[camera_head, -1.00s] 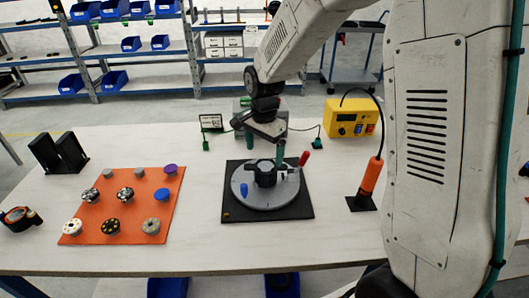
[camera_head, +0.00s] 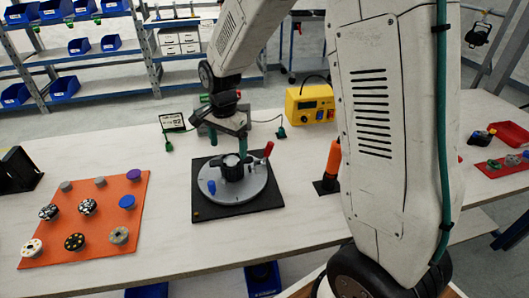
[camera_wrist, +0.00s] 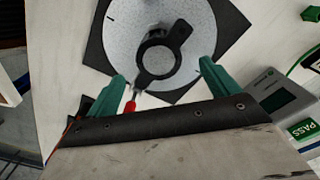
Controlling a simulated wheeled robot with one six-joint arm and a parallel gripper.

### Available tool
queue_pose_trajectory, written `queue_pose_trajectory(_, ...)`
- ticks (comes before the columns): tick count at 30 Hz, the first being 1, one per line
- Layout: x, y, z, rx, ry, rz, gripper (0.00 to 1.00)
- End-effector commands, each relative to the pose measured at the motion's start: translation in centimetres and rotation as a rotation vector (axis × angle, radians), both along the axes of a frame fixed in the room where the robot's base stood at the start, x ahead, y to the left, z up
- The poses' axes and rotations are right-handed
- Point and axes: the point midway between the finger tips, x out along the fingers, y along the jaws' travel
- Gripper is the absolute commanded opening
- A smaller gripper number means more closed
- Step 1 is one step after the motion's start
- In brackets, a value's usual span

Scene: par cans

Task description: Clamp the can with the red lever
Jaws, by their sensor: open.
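A dark round can (camera_head: 233,170) with side lugs stands on a grey disc (camera_head: 240,197) over a black base plate (camera_head: 266,206). In the wrist view the can (camera_wrist: 158,52) lies ahead of my gripper. The red lever (camera_head: 268,150) stands up, slightly tilted, at the disc's right rear edge. In the wrist view the red lever (camera_wrist: 131,101) shows beside the left finger; whether they touch is unclear. My gripper (camera_head: 230,146) is open, its green fingers pointing down above the can. In the wrist view my gripper (camera_wrist: 164,78) holds nothing between its fingers.
An orange mat (camera_head: 104,221) with several round parts lies left. A yellow box (camera_head: 309,101) stands behind, an orange-handled tool (camera_head: 332,162) right. The table front is clear.

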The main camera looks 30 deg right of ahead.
Motion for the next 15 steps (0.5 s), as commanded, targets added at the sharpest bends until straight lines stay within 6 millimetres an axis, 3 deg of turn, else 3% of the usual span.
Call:
queue_pose_trajectory(1,0.0,0.1,0.1,0.000,-0.002,0.003,0.72)
queue_pose_trajectory(5,0.3,0.7,2.2,-0.010,-0.039,0.040,0.36)
queue_pose_trajectory(9,-0.3,0.1,6.4,-0.100,-0.032,0.327,0.00)
queue_pose_trajectory(15,-1.6,-1.7,9.5,-0.205,0.060,0.703,0.00)
